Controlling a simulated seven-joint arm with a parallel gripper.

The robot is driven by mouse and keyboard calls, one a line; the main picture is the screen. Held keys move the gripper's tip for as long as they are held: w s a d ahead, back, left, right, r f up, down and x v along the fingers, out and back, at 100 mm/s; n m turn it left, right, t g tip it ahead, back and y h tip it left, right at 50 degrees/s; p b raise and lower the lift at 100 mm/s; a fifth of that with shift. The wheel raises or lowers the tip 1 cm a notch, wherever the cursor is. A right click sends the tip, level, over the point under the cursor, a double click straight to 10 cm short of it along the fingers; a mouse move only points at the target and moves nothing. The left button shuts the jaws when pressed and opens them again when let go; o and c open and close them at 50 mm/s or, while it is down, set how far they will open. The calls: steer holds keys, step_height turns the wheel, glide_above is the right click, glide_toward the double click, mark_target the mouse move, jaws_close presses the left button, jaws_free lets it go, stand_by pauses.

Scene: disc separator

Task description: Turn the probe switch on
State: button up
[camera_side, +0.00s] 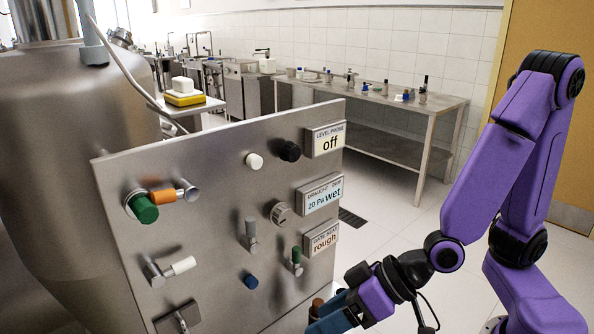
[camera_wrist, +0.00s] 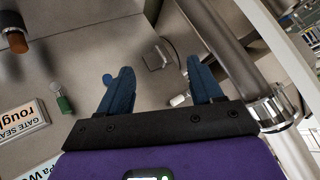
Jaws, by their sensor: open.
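The level probe display (camera_side: 327,140) at the panel's upper right reads "off". A black round knob (camera_side: 289,151) sits just left of it, with a white button (camera_side: 254,161) further left. Which of these is the probe switch is not marked. My gripper (camera_side: 322,322) is low at the panel's lower right edge in the side view, well below the knob and partly cut off by the frame. In the wrist view its two blue fingers (camera_wrist: 160,67) are apart with nothing held between them. The black knob is not visible in the wrist view.
The steel panel (camera_side: 200,210) also carries a green knob (camera_side: 145,208), a white-handled lever (camera_side: 180,266), a blue button (camera_side: 250,281) and a green-tipped lever (camera_side: 297,256). A brown knob (camera_wrist: 16,40) protrudes near my gripper. A steel tank (camera_side: 60,120) stands left.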

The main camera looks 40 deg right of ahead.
steer(key=w+d+m+t+h, duration=0.2)
steer(key=w+m+t, duration=0.1)
steer(key=w+t, duration=0.2)
steer(key=m+t+h, duration=0.4)
steer(key=t+h, duration=0.4)
steer(key=t, duration=0.3)
glide_toward(295, 155)
steer(key=x, duration=0.9)
steer(key=shift+w+d+r, duration=0.1)
steer(key=shift+w+r, duration=0.05)
steer(key=shift+w, duration=0.05)
steer(key=shift+c, duration=0.3)
steer(key=c, duration=1)
